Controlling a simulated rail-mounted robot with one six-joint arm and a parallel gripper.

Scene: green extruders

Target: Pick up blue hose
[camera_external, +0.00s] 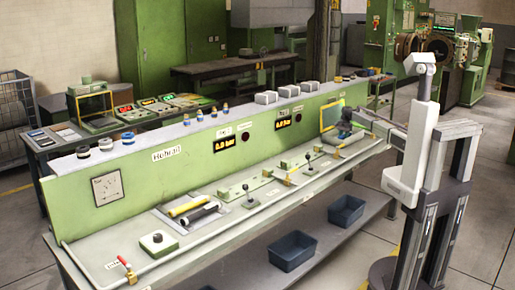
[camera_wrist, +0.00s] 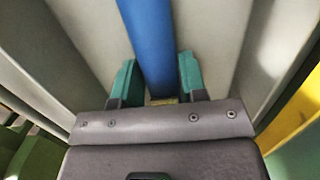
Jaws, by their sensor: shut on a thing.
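The blue hose (camera_wrist: 150,45) runs from the top edge of the wrist view down between the two teal fingers of my gripper (camera_wrist: 155,85). My gripper is shut on the hose. In the external view my gripper (camera_external: 346,128) is small and dark, at the right end of the green bench. The hose cannot be made out clearly there.
The green panel (camera_external: 205,150) with gauges and displays stands along the back of the bench. A yellow-edged screen (camera_external: 330,116) is beside my gripper. Yellow and black cylinders (camera_external: 192,206) lie on the bench. Blue bins (camera_external: 292,251) sit on the lower shelf.

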